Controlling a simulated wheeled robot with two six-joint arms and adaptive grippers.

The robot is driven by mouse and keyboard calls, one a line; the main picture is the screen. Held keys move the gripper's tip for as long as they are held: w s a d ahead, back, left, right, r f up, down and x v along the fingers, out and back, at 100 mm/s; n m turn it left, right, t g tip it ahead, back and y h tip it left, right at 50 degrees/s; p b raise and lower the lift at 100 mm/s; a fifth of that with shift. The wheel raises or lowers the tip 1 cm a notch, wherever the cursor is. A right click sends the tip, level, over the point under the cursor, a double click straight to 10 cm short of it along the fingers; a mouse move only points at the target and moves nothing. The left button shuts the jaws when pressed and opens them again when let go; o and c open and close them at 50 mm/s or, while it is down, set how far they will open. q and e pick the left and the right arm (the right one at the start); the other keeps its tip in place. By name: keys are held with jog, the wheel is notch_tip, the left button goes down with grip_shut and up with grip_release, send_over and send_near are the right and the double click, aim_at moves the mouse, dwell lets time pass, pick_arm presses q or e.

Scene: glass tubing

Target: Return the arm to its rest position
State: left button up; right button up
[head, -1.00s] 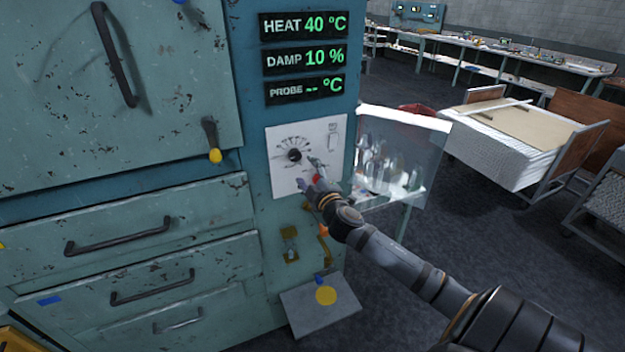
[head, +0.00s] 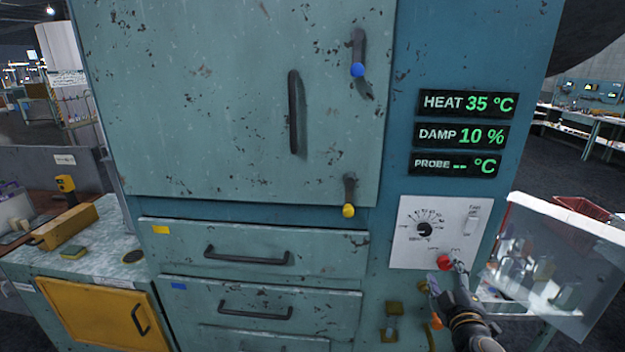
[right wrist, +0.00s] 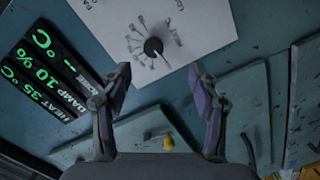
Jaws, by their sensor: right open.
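My right gripper (head: 447,276) is open and empty in front of the lower part of the white dial panel (head: 408,240), by a red button (head: 444,263). In the right wrist view its two purple-padded fingers (right wrist: 160,95) stand wide apart with nothing between them. The black dial knob (head: 424,229) sits above and left of the gripper in the head view. It also shows in the right wrist view (right wrist: 154,47), beyond the fingertips. I cannot tell whether the gripper touches the panel. My left gripper is in neither view.
The teal cabinet (head: 240,120) fills the middle, with its door and drawers shut. Its displays (head: 462,134) read HEAT 35, DAMP 10 and PROBE blank. A clear-sided case with glassware (head: 540,265) stands close right of my right arm. A counter (head: 90,265) is at left.

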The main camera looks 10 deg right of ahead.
jog(key=s+a+f+m+g+h, duration=0.1)
jog(key=s+a+f+m+g, duration=0.1)
jog(key=s+f+m+g, duration=0.45)
jog(key=s+a+f+m+g+y, duration=0.1)
jog(key=s+a+f+g+y, duration=0.2)
jog(key=s+a+f, duration=0.4)
jog(key=s+a+f+g+y, duration=0.25)
jog(key=s+a+f, duration=0.3)
jog(key=s, duration=0.45)
notch_tip(320, 180, down, 30)
jog(key=s+d+g+b, duration=0.2)
jog(key=b, duration=0.1)
jog(key=s+d+f+g+b, duration=0.1)
jog(key=s+f+b, duration=0.1)
jog(key=s+f, duration=1.6)
jog(key=shift+s+m, duration=0.25)
jog(key=shift+m, duration=0.1)
jog(key=shift+d, duration=0.1)
